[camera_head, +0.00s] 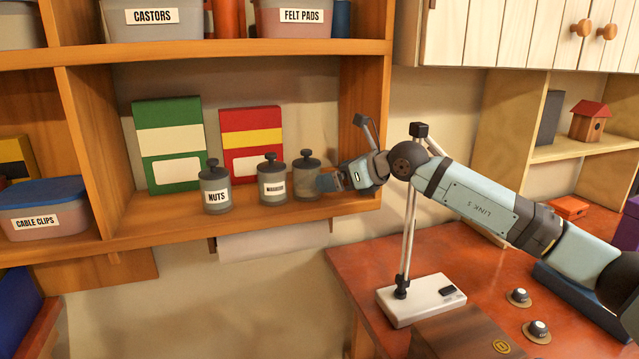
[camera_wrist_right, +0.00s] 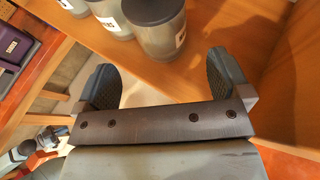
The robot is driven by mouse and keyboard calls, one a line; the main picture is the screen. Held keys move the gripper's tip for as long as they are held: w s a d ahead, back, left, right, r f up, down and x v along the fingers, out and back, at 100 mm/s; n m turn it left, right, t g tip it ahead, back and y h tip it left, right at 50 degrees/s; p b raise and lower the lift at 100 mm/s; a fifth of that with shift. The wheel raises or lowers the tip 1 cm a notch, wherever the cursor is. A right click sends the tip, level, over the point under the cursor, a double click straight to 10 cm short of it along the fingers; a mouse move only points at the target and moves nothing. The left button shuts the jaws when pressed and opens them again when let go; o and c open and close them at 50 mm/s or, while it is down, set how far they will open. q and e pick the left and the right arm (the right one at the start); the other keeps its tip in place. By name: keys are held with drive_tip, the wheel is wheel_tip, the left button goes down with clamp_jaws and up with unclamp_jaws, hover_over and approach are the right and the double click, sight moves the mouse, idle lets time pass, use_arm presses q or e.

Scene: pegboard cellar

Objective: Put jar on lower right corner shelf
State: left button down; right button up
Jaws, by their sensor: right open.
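Three grey lidded jars stand in a row on the wooden wall shelf (camera_head: 120,240): a jar labelled NUTS (camera_head: 215,190), a middle jar with a small label (camera_head: 272,182), and a right jar (camera_head: 307,178) whose label is not seen from the head. My right gripper (camera_head: 330,181) is just right of the right jar. In the right wrist view its open fingers (camera_wrist_right: 160,68) point at the nearest jar (camera_wrist_right: 160,28), which stands just ahead of and partly between the tips, not gripped. A light wood corner shelf (camera_head: 560,150) is at the right. My left gripper is out of view.
Green (camera_head: 168,143) and red (camera_head: 251,142) boxes stand behind the jars. The shelf's right side wall (camera_head: 362,95) is close to my right wrist. A lamp (camera_head: 420,300) stands on the red worktop below my arm. A birdhouse (camera_head: 589,120) sits on the corner shelf.

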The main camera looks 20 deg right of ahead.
drive_tip(key=v, duration=0.4)
drive_tip(key=shift+s+d+r, duration=0.15)
drive_tip(key=shift+s, duration=0.05)
idle(0.3)
